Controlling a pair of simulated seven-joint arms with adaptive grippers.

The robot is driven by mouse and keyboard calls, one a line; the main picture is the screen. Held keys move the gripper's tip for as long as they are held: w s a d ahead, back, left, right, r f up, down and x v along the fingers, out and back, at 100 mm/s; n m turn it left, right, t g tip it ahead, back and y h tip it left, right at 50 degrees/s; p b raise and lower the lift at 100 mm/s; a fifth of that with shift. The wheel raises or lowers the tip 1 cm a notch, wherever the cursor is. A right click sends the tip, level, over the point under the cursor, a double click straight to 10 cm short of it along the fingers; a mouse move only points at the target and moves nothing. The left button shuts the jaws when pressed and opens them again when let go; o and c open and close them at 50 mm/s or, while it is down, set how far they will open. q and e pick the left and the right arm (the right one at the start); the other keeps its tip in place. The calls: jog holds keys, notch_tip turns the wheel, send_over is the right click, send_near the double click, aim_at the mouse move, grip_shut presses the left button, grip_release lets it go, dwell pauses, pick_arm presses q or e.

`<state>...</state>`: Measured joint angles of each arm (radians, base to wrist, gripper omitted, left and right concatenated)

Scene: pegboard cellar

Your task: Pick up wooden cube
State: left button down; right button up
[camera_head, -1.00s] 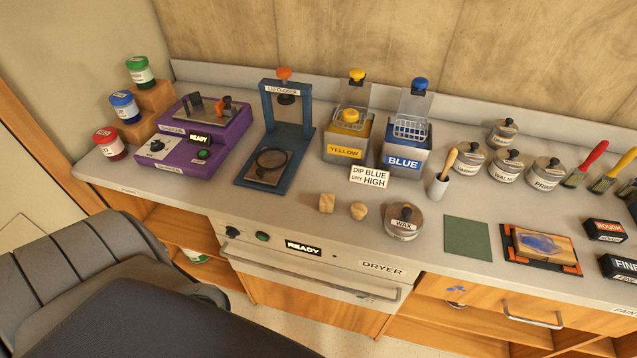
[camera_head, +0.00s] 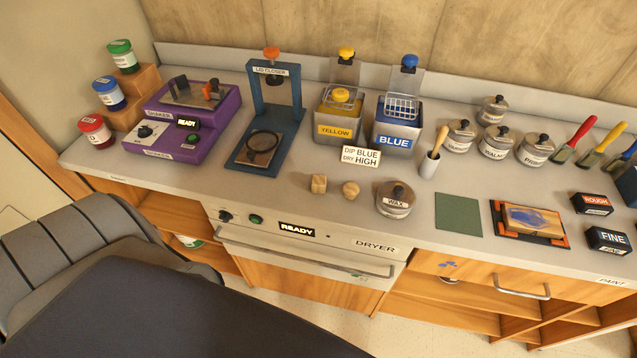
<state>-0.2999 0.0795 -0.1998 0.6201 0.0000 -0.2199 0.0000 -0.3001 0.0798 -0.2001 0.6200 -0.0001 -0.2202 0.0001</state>
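The wooden cube (camera_head: 319,183) is small and light brown. It sits on the grey counter (camera_head: 250,195) near the front edge, above the dryer. A small wooden ball (camera_head: 350,189) lies just to its right, apart from it. Neither of my grippers shows in the head view. Nothing covers the cube.
A wax tin (camera_head: 395,204) stands right of the ball. Behind are a sign (camera_head: 361,157), a yellow dip tank (camera_head: 338,128), a blue dip tank (camera_head: 396,140) and a lid closer (camera_head: 262,150). The dryer (camera_head: 310,240) is below. Counter left of the cube is clear.

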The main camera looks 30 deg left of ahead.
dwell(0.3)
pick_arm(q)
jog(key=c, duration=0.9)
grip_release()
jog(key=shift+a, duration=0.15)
